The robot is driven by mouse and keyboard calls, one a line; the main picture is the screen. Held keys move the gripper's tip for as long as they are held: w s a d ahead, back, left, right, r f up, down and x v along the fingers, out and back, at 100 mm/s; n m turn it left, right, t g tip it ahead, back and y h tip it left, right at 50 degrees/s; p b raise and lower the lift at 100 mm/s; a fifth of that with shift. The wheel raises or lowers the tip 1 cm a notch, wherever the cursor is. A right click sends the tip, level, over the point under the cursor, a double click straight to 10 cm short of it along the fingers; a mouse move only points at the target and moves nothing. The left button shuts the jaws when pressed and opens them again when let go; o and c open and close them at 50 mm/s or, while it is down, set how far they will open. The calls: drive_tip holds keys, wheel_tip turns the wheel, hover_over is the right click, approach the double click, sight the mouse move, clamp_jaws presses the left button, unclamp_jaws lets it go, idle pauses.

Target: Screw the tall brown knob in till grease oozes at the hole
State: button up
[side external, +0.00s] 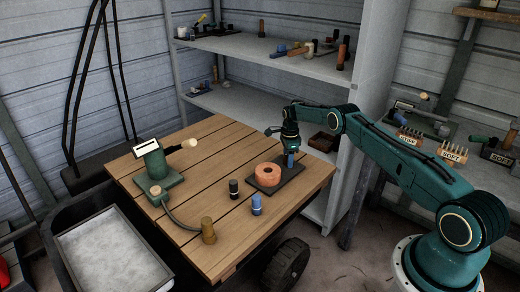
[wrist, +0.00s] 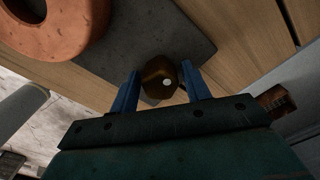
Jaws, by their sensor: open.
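A dark brown, glossy knob (wrist: 158,80) shows end-on in the wrist view, with a bright spot on it. My gripper (wrist: 160,70) is open, with one blue finger on each side of the knob; contact is not clear. In the side view my gripper (side external: 290,160) points down at the plate's back right part, next to the orange ring (side external: 268,175), and hides the knob. Neither the hole nor any grease can be made out.
On the wooden cart top (side external: 215,150) stand a green device (side external: 153,165) with a hose, a brown cylinder (side external: 208,231) at the front edge, and a black (side external: 233,188) and a blue small cylinder (side external: 256,205). Shelves (side external: 250,70) stand behind.

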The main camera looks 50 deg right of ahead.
drive_tip(key=shift+c, duration=0.2)
drive_tip(key=c, duration=0.9)
drive_tip(key=m, duration=0.6)
drive_tip(key=shift+m, duration=1.5)
drive_tip(key=shift+f+m, duration=0.15)
drive_tip(key=shift+m, duration=2.05)
